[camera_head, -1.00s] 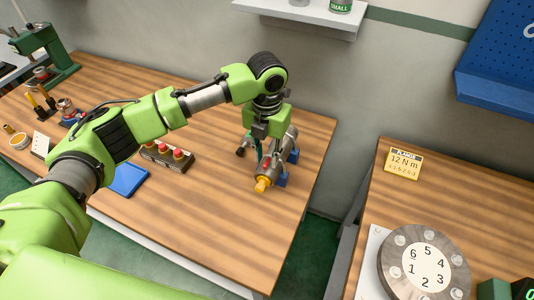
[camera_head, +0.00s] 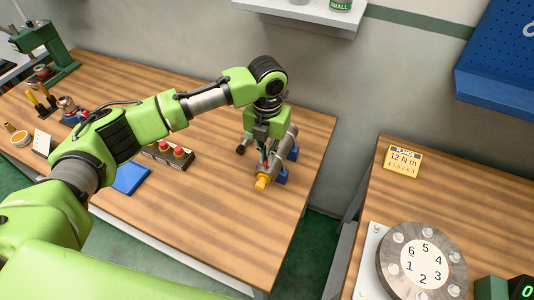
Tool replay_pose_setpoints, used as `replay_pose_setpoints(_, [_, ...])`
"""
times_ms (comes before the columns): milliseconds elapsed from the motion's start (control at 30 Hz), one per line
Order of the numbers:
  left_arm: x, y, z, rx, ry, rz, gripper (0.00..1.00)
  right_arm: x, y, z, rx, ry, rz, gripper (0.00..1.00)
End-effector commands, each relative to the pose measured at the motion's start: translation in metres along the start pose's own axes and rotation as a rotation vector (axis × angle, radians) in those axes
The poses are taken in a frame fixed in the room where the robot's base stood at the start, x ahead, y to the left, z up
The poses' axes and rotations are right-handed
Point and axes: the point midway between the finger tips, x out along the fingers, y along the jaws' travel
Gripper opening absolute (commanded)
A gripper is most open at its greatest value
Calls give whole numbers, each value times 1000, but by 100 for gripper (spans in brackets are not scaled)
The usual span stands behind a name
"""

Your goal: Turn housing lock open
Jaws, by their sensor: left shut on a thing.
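The housing (camera_head: 278,160) is a grey metal cylinder on blue supports near the right end of the left wooden bench. A yellow-orange cap (camera_head: 262,183) is on its near end. A dark-knobbed lever (camera_head: 241,149) sticks out at its left side. My left gripper (camera_head: 262,155) points down over the housing and is shut on a part of it. My own gripper and wrist hide much of that part, so I cannot tell exactly which. My right gripper is not in view.
A block with red buttons (camera_head: 178,152) and a blue pad (camera_head: 131,179) lie left of the housing. A green press (camera_head: 45,45) stands at the far left. The right bench holds a numbered round flange (camera_head: 393,262) and a yellow "12 Nm" card (camera_head: 403,161). A gap separates the benches.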

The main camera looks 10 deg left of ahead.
Motion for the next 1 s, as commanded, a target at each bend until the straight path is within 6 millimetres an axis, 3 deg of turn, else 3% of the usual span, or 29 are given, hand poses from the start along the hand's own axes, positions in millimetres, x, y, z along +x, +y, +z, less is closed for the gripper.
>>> replay_pose_setpoints(600, [-6,0,1,-507,-1,-2,0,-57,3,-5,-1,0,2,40])
replay_pose_setpoints(1000, [-4,0,2,-888,-3,-3,0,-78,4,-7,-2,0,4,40])
